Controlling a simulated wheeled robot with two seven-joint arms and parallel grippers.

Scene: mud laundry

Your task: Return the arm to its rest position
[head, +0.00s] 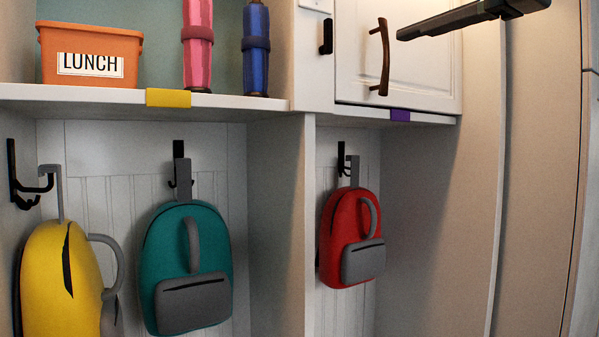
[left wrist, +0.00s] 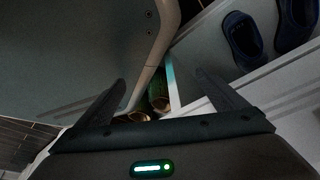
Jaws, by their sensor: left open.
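My left gripper (left wrist: 160,78) shows in the left wrist view, its two dark fingers spread wide apart with nothing held between them. Beyond the fingers are a pale panel edge and dim green items. The left arm does not show in the head view. A dark bar-shaped part of my right gripper (head: 470,18) enters the head view at the top right, in front of the tall beige panel. It appears side-on, so the gap between its fingers is hidden.
Yellow (head: 60,275), teal (head: 185,240) and red (head: 350,220) backpacks hang on hooks in the cubbies. Blue clogs (left wrist: 243,40) lie beyond my left gripper.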

